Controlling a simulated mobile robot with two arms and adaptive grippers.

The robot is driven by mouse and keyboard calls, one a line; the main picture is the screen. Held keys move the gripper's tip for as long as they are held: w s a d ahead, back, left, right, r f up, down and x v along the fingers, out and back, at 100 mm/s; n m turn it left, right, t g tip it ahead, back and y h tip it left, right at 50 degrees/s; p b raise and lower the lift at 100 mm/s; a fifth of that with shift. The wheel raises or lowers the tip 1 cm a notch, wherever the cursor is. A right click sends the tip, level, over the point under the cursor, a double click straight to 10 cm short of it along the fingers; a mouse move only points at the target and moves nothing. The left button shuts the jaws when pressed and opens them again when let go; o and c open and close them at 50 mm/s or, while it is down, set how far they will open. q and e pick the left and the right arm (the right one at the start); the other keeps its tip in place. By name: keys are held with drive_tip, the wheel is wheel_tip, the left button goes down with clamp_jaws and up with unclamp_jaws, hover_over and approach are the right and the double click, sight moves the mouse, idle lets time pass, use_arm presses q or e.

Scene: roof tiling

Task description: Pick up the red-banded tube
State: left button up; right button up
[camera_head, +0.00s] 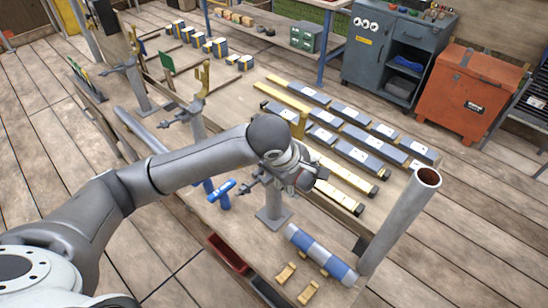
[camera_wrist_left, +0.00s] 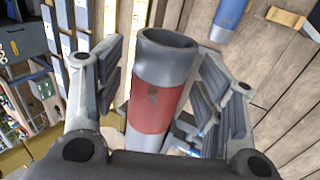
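The red-banded tube (camera_wrist_left: 155,100) is grey with a wide red band and an open top end. In the left wrist view it stands between the two fingers of my left gripper (camera_wrist_left: 160,100). The fingers are spread, with a visible gap on each side of the tube. In the head view my left gripper (camera_head: 297,176) is over the bench near a grey stand, and I cannot make out the red band there. The tube's lower part is hidden by the gripper. My right gripper is not in view.
A large upright grey pipe (camera_head: 400,220) stands at the bench's right corner. A blue-and-white tube (camera_head: 320,254) lies beside it, near yellow blocks (camera_head: 286,273). A blue T-handle (camera_head: 222,193) is left of the gripper. Long blue-and-white bars (camera_head: 345,150) lie behind it.

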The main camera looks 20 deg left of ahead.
use_arm(q)
drive_tip(key=c, duration=1.1)
drive_tip(key=shift+c, duration=0.2)
drive_tip(key=shift+r, duration=0.15)
drive_tip(key=shift+w+r+b, duration=0.1)
drive_tip(key=shift+r+b, duration=0.35)
drive_tip(key=shift+b, duration=0.1)
drive_tip(key=shift+r+b, duration=0.7)
drive_tip(key=shift+r, duration=0.15)
drive_tip(key=s+a+r+b, duration=0.5)
drive_tip(key=s+a+r, duration=0.4)
drive_tip(key=s+r, duration=0.1)
drive_tip(key=shift+s+a, duration=0.15)
drive_tip(key=shift+s, duration=0.25)
drive_tip(key=shift+r, duration=0.1)
